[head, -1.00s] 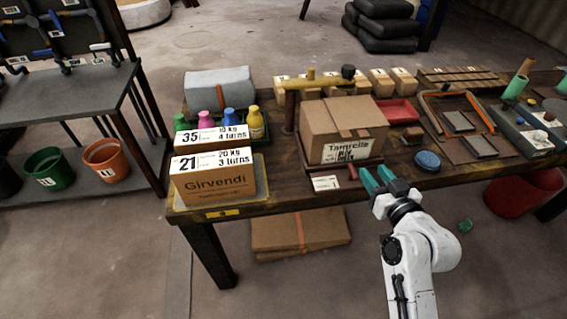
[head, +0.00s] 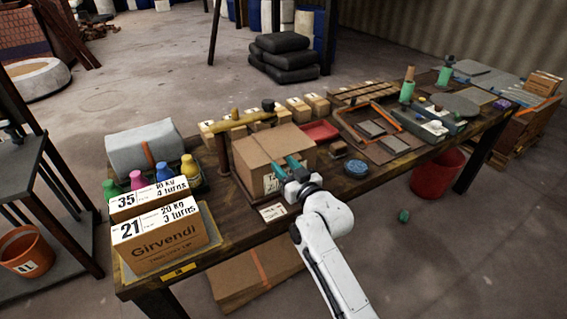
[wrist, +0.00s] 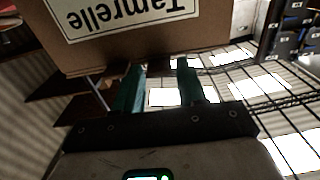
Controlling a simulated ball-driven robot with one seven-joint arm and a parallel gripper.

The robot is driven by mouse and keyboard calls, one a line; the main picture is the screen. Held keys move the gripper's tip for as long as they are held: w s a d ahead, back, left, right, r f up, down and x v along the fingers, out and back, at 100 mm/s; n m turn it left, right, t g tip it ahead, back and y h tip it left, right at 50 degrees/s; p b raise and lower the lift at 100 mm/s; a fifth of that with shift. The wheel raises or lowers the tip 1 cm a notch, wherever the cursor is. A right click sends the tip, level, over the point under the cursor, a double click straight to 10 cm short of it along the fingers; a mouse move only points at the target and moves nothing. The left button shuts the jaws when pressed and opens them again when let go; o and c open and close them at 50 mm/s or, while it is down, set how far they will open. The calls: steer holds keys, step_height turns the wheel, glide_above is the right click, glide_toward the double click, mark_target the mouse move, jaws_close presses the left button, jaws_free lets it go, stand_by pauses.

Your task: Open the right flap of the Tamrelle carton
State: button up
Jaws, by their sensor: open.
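The Tamrelle carton (head: 268,155) is a brown cardboard box on the workbench, left of its middle. Its top looks closed in the head view; I cannot make out the flap edges. My gripper (head: 286,168) has teal fingers and is in front of the carton's labelled front face, hiding part of the label. In the wrist view the carton (wrist: 205,48) fills the top, with its label upside down. My gripper (wrist: 160,85) is open there, with nothing between the fingers. I cannot tell whether a finger touches the carton.
A blue round item (head: 357,168) and a tool tray (head: 375,135) lie to the right.

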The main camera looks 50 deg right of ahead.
steer(key=shift+w+d, duration=0.15)
steer(key=shift+w, duration=0.3)
steer(key=shift+c, duration=0.4)
jaws_close()
